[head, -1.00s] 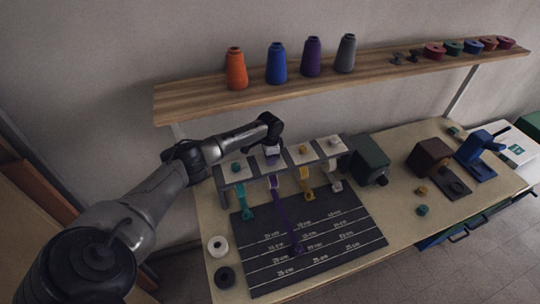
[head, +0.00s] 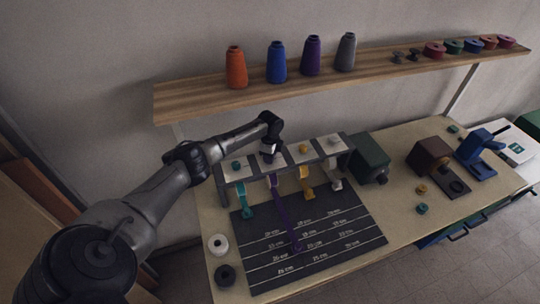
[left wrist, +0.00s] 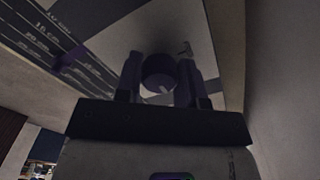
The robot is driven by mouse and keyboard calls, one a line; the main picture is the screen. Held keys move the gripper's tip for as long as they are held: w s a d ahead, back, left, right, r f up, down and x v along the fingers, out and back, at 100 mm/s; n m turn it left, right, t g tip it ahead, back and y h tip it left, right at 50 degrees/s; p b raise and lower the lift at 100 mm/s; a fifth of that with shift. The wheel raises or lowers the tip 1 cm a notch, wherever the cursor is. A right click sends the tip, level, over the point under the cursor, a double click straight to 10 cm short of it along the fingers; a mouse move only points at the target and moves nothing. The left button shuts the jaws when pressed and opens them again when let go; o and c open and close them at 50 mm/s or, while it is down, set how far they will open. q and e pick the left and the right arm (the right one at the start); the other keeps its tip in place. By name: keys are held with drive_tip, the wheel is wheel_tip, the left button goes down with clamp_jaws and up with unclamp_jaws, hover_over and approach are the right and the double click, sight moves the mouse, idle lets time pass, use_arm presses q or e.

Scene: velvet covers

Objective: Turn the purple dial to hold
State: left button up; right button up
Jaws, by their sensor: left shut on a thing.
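The purple dial (left wrist: 158,72) shows in the left wrist view as a dark round knob between the two fingers of my left gripper (left wrist: 159,80). The fingers are shut on its sides. A small pale mark shows on its near edge, and a pale printed symbol lies on the panel beyond it. In the head view my left gripper (head: 269,154) is at the second panel of the dial rack (head: 325,157), and it largely hides the dial. A purple ribbon (head: 284,212) hangs from the rack below it onto the dark measuring mat (head: 345,246). My right gripper is not seen.
A teal dial (head: 236,165) is left of my gripper; a yellow dial (head: 303,149) and a pale dial (head: 333,141) are right. A shelf (head: 200,98) with thread cones runs above. A green box (head: 369,157) stands right of the rack. White and black rolls lie front left.

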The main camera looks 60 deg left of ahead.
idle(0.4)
use_arm(q)
drive_tip(key=o, duration=0.9)
drive_tip(key=shift+r, duration=3.8)
